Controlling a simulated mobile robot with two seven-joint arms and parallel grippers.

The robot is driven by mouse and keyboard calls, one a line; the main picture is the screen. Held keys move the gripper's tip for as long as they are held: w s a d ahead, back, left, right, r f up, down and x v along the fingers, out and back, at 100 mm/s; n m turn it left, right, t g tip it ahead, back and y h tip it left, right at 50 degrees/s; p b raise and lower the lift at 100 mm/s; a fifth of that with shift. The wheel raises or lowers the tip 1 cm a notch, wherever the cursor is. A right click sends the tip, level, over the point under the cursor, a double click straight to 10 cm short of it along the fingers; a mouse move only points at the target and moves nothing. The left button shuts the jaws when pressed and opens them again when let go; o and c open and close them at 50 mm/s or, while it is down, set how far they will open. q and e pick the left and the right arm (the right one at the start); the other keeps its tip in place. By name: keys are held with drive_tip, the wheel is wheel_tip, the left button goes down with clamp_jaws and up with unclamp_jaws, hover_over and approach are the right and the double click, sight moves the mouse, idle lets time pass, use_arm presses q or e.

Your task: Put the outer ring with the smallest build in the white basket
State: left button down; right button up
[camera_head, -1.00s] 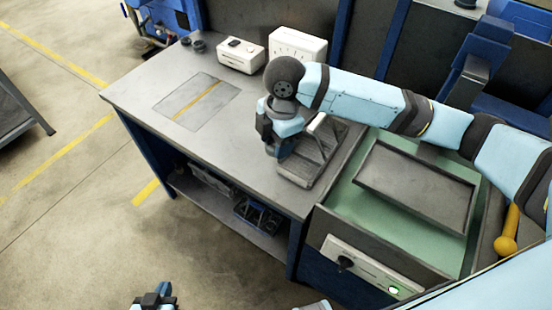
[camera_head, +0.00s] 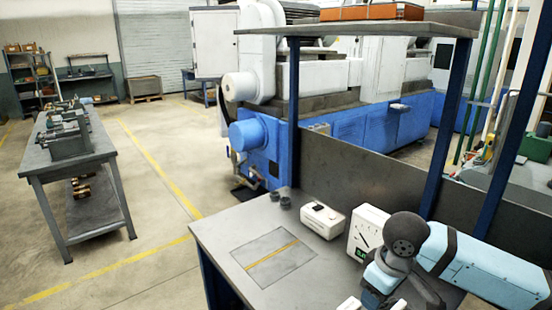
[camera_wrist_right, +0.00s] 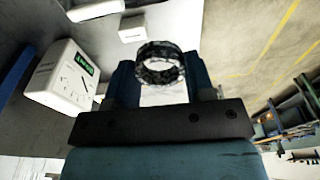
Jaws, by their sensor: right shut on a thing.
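My right gripper (camera_head: 376,296) is at the bottom right of the head view, in front of the white dial box. In the right wrist view its two fingers (camera_wrist_right: 160,82) are closed on a dark, mottled metal ring (camera_wrist_right: 160,48), whose open hole faces the camera. The ring is hidden in the head view. Two small dark round pieces (camera_head: 280,199) stand at the bench's back edge; I cannot tell whether they are rings. I cannot make out a white basket. My left gripper is out of view.
The grey bench (camera_head: 225,232) has a flat inset plate (camera_head: 272,257) with a yellow line. A white box (camera_head: 320,220) and the dial box (camera_head: 368,229) with a green display stand behind. A second table (camera_head: 75,165) with metal parts stands across the floor at left.

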drive_tip(key=d+r+m+p, duration=0.2)
drive_tip(key=d+m, duration=0.2)
drive_tip(key=m, duration=0.4)
drive_tip(key=s+f, duration=0.4)
drive_tip(key=f, duration=0.1)
drive_tip(key=shift+a+f+h, duration=0.2)
drive_tip(key=shift+a+h, duration=0.05)
drive_tip(key=shift+h, duration=0.15)
drive_tip(key=shift+n, duration=0.3)
